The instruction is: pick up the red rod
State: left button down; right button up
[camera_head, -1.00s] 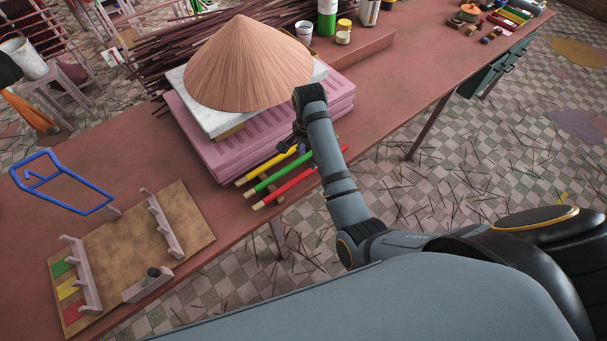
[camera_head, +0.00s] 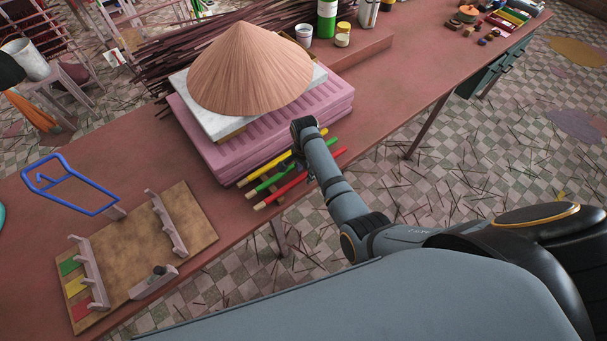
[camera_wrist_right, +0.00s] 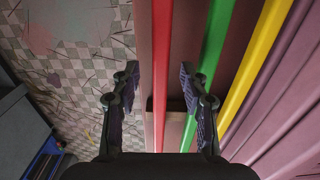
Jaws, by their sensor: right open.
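The red rod (camera_head: 272,197) lies on the table's front edge, nearest me, beside the green rod (camera_head: 252,190) and the yellow rod (camera_head: 252,177). My right gripper (camera_head: 297,167) is over the rods in the head view, mostly hidden by its own wrist. In the right wrist view my right gripper (camera_wrist_right: 160,70) is open. The red rod (camera_wrist_right: 161,35) runs lengthwise between its two fingers, with a gap on both sides. The right finger overlaps the green rod (camera_wrist_right: 216,35) in that view. The yellow rod (camera_wrist_right: 262,50) is farther right. My left gripper is out of view.
A pink stack of trays (camera_head: 215,160) with a conical hat (camera_head: 250,75) on top stands just behind the rods. A wooden board (camera_head: 135,255) with uprights and colour patches lies to the left, beside a blue frame (camera_head: 70,187). Floor lies beyond the table edge.

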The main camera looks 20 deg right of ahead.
jog(key=shift+f, duration=0.4)
grip_shut()
jog(key=shift+r, duration=0.1)
